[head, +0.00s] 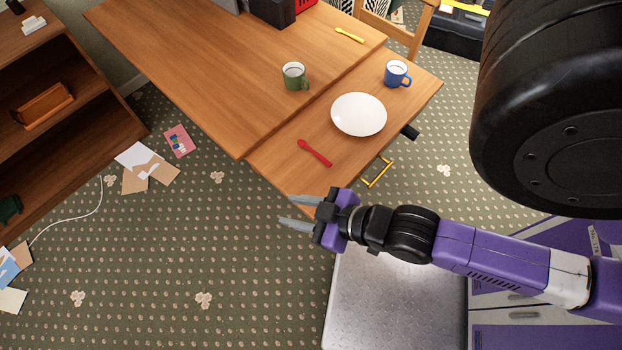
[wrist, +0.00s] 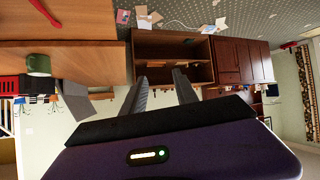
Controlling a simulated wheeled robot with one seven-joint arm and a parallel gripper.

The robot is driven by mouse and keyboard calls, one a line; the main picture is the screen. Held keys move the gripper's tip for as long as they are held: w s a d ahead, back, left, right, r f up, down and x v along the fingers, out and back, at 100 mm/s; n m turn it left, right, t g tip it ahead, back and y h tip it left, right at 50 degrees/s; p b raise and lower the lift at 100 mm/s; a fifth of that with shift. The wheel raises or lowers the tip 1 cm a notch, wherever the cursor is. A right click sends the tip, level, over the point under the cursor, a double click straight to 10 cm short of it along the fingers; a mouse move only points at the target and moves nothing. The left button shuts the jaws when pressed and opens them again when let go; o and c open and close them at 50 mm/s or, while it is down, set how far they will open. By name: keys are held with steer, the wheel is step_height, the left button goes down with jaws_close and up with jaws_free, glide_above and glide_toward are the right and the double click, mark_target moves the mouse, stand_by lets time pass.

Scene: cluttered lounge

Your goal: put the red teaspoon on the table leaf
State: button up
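The red teaspoon (head: 315,153) lies on the table leaf (head: 283,172), the narrow wooden section at the table's near right edge. It also shows upper left in the wrist view (wrist: 45,13), where the room appears upside down. My gripper (head: 288,211) is beyond the leaf's near corner, over the carpet, apart from the teaspoon. Its fingers are spread with nothing between them, as the wrist view also shows (wrist: 163,95).
A white plate (head: 358,114) and a blue mug (head: 397,74) share the leaf. A green mug (head: 295,77) and a yellow utensil (head: 349,35) are on the main tabletop (head: 215,70). A wooden shelf (head: 60,100) stands left.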

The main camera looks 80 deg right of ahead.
steer(key=s+a+r+t+y, duration=0.1)
steer(key=s+a+r, duration=0.1)
steer(key=r, duration=0.3)
steer(key=s+a+r+n+t+y, duration=0.1)
steer(key=s+a+r+t, duration=0.1)
steer(key=r, duration=0.4)
steer(key=shift+a+r+t+y, duration=0.25)
steer(key=shift+a+t+y, duration=0.05)
steer(key=shift+a, duration=0.25)
steer(key=shift+s, duration=0.1)
steer(key=shift+f+b, duration=1.4)
